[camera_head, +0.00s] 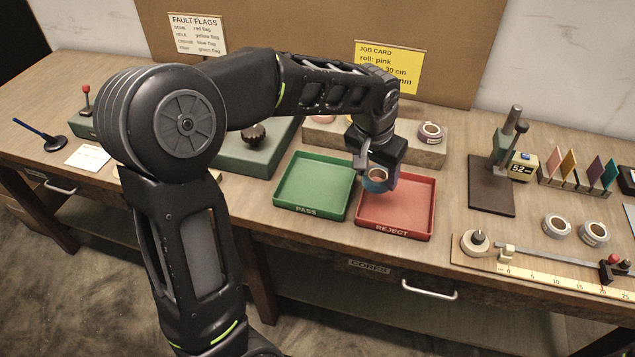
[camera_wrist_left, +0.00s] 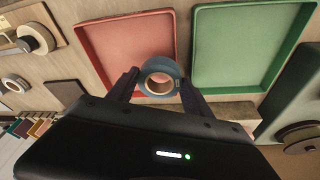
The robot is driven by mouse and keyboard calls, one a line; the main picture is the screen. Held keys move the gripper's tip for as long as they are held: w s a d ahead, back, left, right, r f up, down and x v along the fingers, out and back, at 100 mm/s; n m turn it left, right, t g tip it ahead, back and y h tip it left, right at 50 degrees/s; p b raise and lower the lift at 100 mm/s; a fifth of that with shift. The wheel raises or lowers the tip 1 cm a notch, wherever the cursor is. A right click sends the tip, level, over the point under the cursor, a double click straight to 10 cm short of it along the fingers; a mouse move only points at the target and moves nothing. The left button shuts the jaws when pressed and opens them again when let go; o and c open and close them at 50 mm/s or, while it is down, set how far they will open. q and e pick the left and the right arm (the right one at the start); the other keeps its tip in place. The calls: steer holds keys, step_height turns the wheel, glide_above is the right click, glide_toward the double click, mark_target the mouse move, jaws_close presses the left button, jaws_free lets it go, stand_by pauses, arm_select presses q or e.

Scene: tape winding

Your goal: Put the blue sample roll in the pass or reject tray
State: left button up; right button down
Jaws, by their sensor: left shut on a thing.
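The blue sample roll (camera_head: 376,184) is held by my left gripper (camera_head: 374,172) above the left part of the red REJECT tray, near the edge beside the green tray. In the left wrist view the blue roll (camera_wrist_left: 160,78) sits between the two fingers of my left gripper (camera_wrist_left: 158,84), with the red tray behind it. The red REJECT tray (camera_head: 418,207) and the green PASS tray (camera_head: 312,181) stand side by side on the bench, and both look empty apart from what the arm hides. They also show in the left wrist view, red (camera_wrist_left: 122,32) and green (camera_wrist_left: 240,40). My right gripper is not in view.
Two rolls (camera_head: 575,228) and a ruler track (camera_head: 545,262) lie at the front right. A yellow job card (camera_head: 390,68) is on the back board.

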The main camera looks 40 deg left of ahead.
arm_select(q)
steer(key=s+a+r+p, duration=0.1)
steer(key=s+a+r, duration=0.1)
steer(key=a, duration=0.4)
steer(key=s+a+r+p, duration=0.1)
steer(key=s+a+r, duration=0.1)
steer(key=a, duration=0.5)
steer(key=shift+r+p, duration=0.35)
glide_above(319, 185)
steer(key=s, duration=0.1)
steer(key=shift+f, duration=3.15)
step_height(319, 185, down, 3)
steer(key=shift+f+p, duration=0.2)
steer(key=shift+p, duration=0.2)
steer(key=shift+f, duration=0.2)
